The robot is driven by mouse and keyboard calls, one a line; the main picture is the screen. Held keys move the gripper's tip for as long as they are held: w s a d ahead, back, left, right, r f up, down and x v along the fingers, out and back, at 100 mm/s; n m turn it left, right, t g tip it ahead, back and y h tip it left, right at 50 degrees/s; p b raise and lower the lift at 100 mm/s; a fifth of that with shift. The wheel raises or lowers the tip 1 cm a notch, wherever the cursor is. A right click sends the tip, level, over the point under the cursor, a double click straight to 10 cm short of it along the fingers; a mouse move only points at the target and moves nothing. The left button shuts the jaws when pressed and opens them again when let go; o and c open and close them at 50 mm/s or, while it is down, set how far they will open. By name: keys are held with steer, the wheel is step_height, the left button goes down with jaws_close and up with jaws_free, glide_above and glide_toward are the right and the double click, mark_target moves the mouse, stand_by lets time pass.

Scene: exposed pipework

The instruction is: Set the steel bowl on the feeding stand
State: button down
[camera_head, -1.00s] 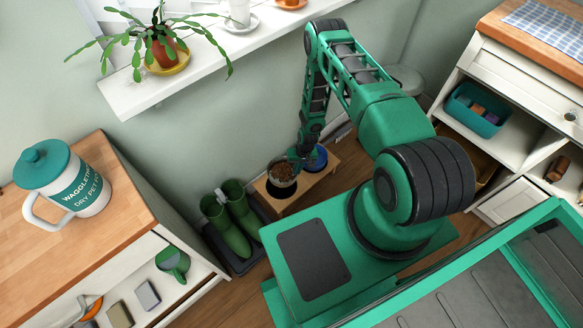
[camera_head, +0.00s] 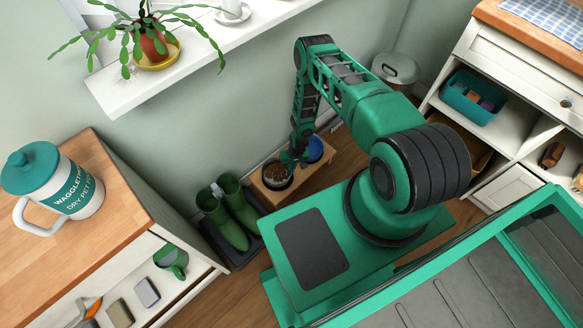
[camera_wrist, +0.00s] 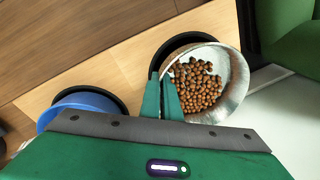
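The steel bowl (camera_head: 275,171), filled with brown kibble, is at the left opening of the wooden feeding stand (camera_head: 302,177). In the wrist view, the bowl (camera_wrist: 236,92) is over the black-rimmed opening (camera_wrist: 184,42) of the stand (camera_wrist: 130,62), slightly off-centre, with a dark crescent showing on one side. I cannot tell whether it touches the stand. My gripper (camera_wrist: 162,98) is shut on the bowl's rim, one finger inside and one outside. It also shows in the head view (camera_head: 288,160), partly hidden by my arm. The bowl's underside is hidden.
A blue bowl (camera_head: 315,148) occupies the stand's other opening. Green boots (camera_head: 232,215) stand on a dark tray close left of the stand. The wall is behind, with a plant shelf (camera_head: 190,60) above. A lidded bin (camera_head: 396,70) is at the back right.

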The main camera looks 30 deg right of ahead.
steer(key=shift+f, duration=0.7)
stand_by(0.5)
steer(key=c, duration=1.9)
jaws_free()
steer(key=shift+d, duration=0.1)
steer(key=shift+r, duration=0.1)
